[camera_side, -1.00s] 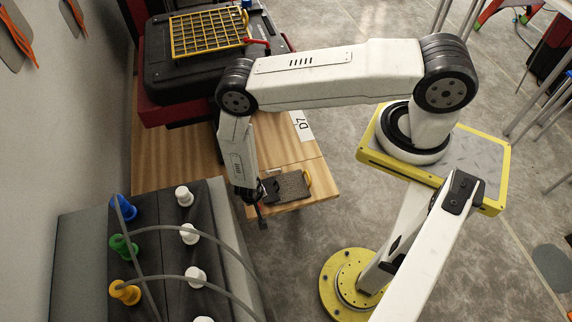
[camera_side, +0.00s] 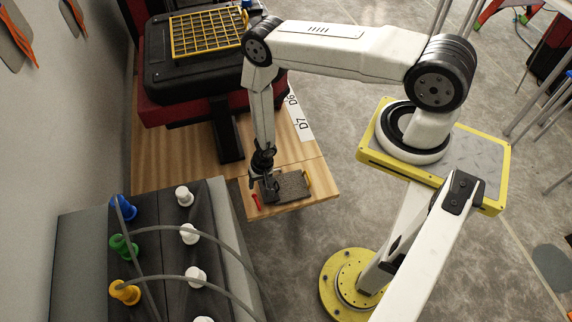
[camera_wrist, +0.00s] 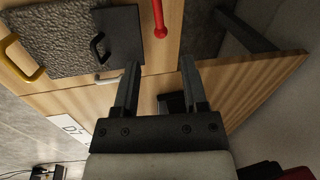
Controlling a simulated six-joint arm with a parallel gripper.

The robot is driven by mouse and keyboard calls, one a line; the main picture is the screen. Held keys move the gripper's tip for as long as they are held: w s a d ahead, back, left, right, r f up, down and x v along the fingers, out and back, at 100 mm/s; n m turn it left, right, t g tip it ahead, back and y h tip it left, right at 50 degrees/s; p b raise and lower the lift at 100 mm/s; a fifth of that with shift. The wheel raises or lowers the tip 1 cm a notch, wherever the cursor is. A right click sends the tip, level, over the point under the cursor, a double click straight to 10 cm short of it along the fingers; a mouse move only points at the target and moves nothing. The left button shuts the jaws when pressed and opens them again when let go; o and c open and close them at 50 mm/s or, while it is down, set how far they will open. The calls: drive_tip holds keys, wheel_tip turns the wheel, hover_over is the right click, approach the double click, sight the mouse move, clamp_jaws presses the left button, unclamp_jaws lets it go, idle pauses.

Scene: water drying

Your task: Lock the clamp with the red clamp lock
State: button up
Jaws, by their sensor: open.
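A red bar with a rounded end, which looks like the clamp lock (camera_wrist: 159,18), lies at the top of the wrist view. It shows as a small red piece (camera_side: 257,201) near the table's edge in the side view. Beside it is a dark textured plate (camera_wrist: 62,32) with a smooth black block (camera_wrist: 119,38), probably the clamp, and a yellow handle (camera_wrist: 18,60). My gripper (camera_wrist: 159,68) is open and empty. Its fingertips point toward the red bar, which lies beyond them, apart from them. In the side view my gripper (camera_side: 268,183) is over the plate's left end.
The wooden table (camera_side: 170,165) carries the plate near its front corner. A black machine with a yellow grid (camera_side: 207,32) stands behind. A grey bench (camera_side: 85,255) with coloured and white fittings and looping hoses lies at front left.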

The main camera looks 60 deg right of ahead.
sight(256, 197)
drive_tip(key=shift+w+a+f, duration=0.15)
drive_tip(key=shift+a+f, duration=0.05)
drive_tip(key=shift+f, duration=1.05)
drive_tip(key=shift+w+a+f, duration=0.1)
drive_tip(key=shift+a+f, duration=0.1)
drive_tip(key=shift+f, duration=1.1)
drive_tip(key=shift+w+a+f, duration=0.15)
drive_tip(key=shift+a+f, duration=0.05)
drive_tip(key=shift+f, duration=1.05)
clamp_jaws()
